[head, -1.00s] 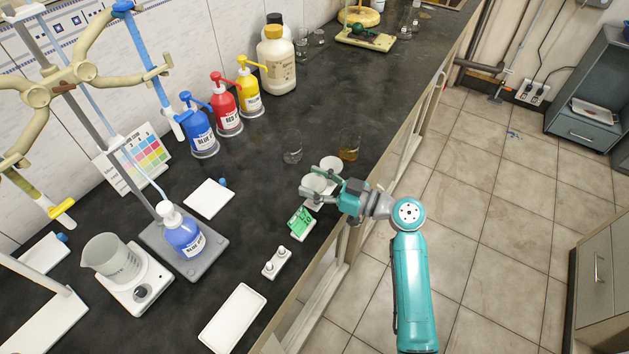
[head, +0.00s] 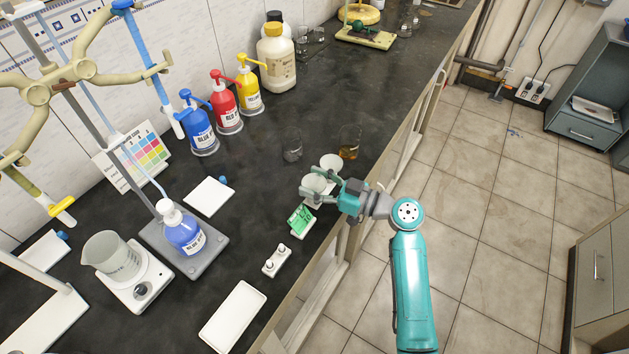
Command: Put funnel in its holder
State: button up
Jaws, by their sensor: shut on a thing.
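My gripper (head: 309,181) is at the bench's right edge, its fingers on either side of a pale, round, translucent piece (head: 318,184) that looks like the funnel. The fingers hide part of it, and I cannot tell whether it hangs free or touches something below. A second pale round piece (head: 330,162) shows just beyond the fingers; I cannot tell whether it is part of the funnel's holder. No holder can be made out for certain.
A glass with amber liquid (head: 349,145) and a clear beaker (head: 292,152) stand beyond my gripper. A green display device (head: 301,220), a small white two-knobbed piece (head: 276,260) and a white tray (head: 232,316) lie on the near side.

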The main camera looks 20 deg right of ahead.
jog(key=shift+f, duration=0.2)
dwell(0.3)
jog(key=o, duration=0.9)
jog(key=shift+c, duration=0.2)
jog(key=shift+o, duration=1.2)
jog(key=shift+v, duration=3.5)
jog(key=shift+s, duration=0.1)
